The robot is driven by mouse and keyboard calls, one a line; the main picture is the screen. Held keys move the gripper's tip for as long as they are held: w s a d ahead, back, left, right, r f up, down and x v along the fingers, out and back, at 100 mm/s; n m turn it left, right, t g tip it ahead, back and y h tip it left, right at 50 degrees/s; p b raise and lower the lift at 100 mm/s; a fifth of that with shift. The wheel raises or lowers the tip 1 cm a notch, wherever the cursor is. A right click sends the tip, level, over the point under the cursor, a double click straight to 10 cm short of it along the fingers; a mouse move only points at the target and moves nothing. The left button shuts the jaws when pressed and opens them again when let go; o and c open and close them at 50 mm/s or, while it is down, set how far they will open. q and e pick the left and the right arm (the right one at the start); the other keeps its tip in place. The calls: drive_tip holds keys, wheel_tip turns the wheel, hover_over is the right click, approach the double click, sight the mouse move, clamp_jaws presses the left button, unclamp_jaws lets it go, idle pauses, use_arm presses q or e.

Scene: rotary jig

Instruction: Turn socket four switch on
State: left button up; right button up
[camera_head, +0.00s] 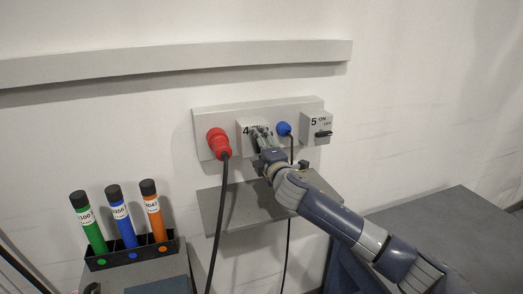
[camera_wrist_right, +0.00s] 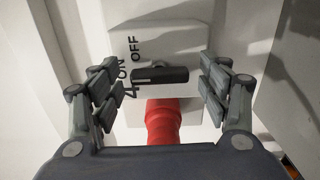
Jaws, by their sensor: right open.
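The socket four switch box (camera_head: 243,129) is a grey box marked 4 on the wall panel (camera_head: 201,113), largely hidden behind my right gripper (camera_head: 262,136) in the head view. In the right wrist view the box (camera_wrist_right: 183,40) carries the printed words ON and OFF and a black switch handle (camera_wrist_right: 160,75). My right gripper (camera_wrist_right: 162,92) is open, with one finger on each side of the handle and a gap to it on both sides. The handle's end points toward neither finger closely enough to touch. My left gripper is not in view.
A red plug (camera_head: 218,142) with a black cable is left of box 4. It also shows in the right wrist view (camera_wrist_right: 163,120). A blue plug (camera_head: 284,128) and box 5 (camera_head: 316,126) are to the right. A grey shelf (camera_head: 227,215) is below; a tube rack (camera_head: 132,256) stands lower left.

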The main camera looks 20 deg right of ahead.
drive_tip(key=s, duration=1.2)
drive_tip(key=shift+d, duration=0.2)
drive_tip(key=s+d+f+m+g+h+b, duration=0.1)
drive_tip(key=d+f+m+g+b, duration=0.15)
drive_tip(key=f, duration=1.65)
drive_tip(key=d+f+m+g+b, duration=0.2)
drive_tip(key=d+f+m+g, duration=0.15)
drive_tip(key=f, duration=1.55)
drive_tip(key=s+f+m+g+b, duration=0.1)
drive_tip(key=s+f, duration=0.4)
drive_tip(key=f, duration=0.3)
drive_tip(key=s+f+m+g+b, duration=0.15)
drive_tip(key=s+f, duration=0.25)
drive_tip(key=f, duration=0.4)
drive_tip(key=s+f+m+g+b, duration=0.2)
drive_tip(key=s+f+m+g, duration=0.25)
drive_tip(key=s+f, duration=1.85)
drive_tip(key=s+a+f+m+g, duration=0.1)
drive_tip(key=s+f, duration=0.1)
drive_tip(key=s, duration=0.6)
drive_tip(key=s+a+f+m+g+b, duration=0.1)
drive_tip(key=s+a+f, duration=0.1)
drive_tip(key=s, duration=0.7)
drive_tip(key=s+a+f+m+g, duration=0.1)
drive_tip(key=s+f, duration=0.3)
drive_tip(key=s, duration=0.4)
drive_tip(key=shift+s+a+f+g, duration=0.25)
drive_tip(key=shift+a+g, duration=0.25)
drive_tip(key=shift+a, duration=0.2)
